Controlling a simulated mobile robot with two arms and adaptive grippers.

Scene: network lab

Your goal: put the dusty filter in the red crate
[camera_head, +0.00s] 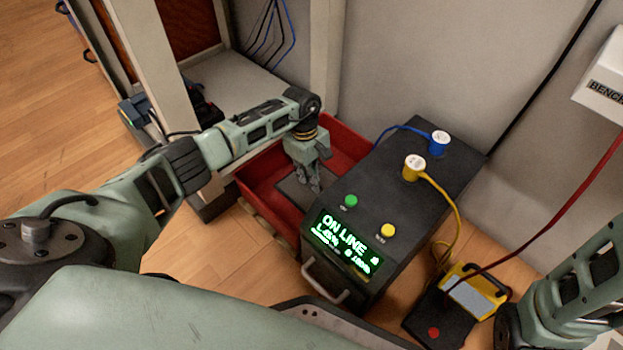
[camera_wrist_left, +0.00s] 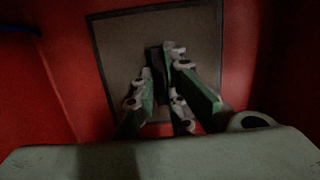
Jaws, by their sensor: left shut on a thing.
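The dusty filter (camera_head: 293,190) is a flat grey-brown panel with a dark frame, inside the crate. It also shows in the left wrist view (camera_wrist_left: 122,48) with red crate walls around it. My left gripper (camera_head: 313,187) reaches down into the crate and is shut on the filter's dark middle part, also seen in the left wrist view (camera_wrist_left: 160,84). I cannot tell whether the filter touches the crate floor. My right arm shows at the right edge; its gripper is out of view.
The dark device box (camera_head: 440,165) with a lit "ON LINE" screen, buttons and blue and yellow plugs stands right of the crate. A pale rack post (camera_head: 165,80) stands close to my left arm.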

